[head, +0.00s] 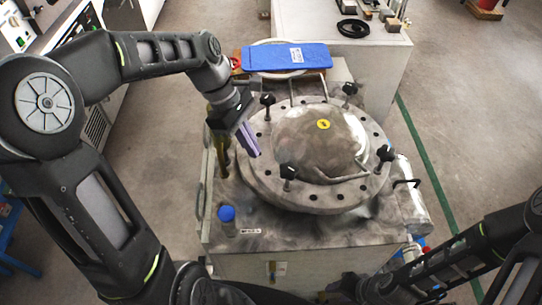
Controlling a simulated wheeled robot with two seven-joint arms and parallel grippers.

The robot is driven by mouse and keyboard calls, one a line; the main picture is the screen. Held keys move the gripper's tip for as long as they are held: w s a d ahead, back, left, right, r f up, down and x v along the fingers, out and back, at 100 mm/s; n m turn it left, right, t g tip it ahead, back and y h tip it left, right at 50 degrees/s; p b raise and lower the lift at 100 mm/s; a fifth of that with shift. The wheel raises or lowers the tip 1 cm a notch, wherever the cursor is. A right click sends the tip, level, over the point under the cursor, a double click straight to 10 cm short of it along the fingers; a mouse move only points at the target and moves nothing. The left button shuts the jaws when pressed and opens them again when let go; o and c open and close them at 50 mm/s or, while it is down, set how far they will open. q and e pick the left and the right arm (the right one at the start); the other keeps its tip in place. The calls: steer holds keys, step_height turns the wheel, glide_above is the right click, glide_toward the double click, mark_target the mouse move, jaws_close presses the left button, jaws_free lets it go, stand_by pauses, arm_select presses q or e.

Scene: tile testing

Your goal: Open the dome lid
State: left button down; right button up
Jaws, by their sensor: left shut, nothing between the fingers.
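The dome lid (300,135) is a worn grey metal dome with a yellow round sticker. It sits on a wide round flange (265,188) with bolt holes, and appears closed. A bent bar handle lies on its near right side. My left gripper (250,145) points down at the flange's left edge, shut and empty, left of the dome. I cannot tell whether it touches the flange. My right gripper (345,290) is low at the bottom edge, in front of the machine; its fingers are unclear.
The lid tops a grey machine cabinet (225,262) with a blue-capped bottle (227,218) at its front left corner. A metal cylinder (411,195) is on its right side. A blue tray (288,57) lies behind the lid. A grey bench (385,65) stands behind. Floor to the right is clear.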

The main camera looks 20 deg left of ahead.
arm_select(q)
steer(key=shift+d+f+p, duration=0.15)
steer(key=shift+d+f, duration=0.2)
steer(key=shift+d, duration=0.5)
steer(key=shift+d+f+p, duration=0.15)
steer(key=shift+d+f, duration=0.2)
steer(key=shift+d, duration=0.45)
steer(key=shift+d+f+p, duration=0.15)
steer(key=shift+d+f, duration=0.2)
steer(key=shift+d, duration=0.5)
arm_select(e)
steer(key=shift+r, duration=0.45)
arm_select(q)
steer(key=shift+s, duration=0.1)
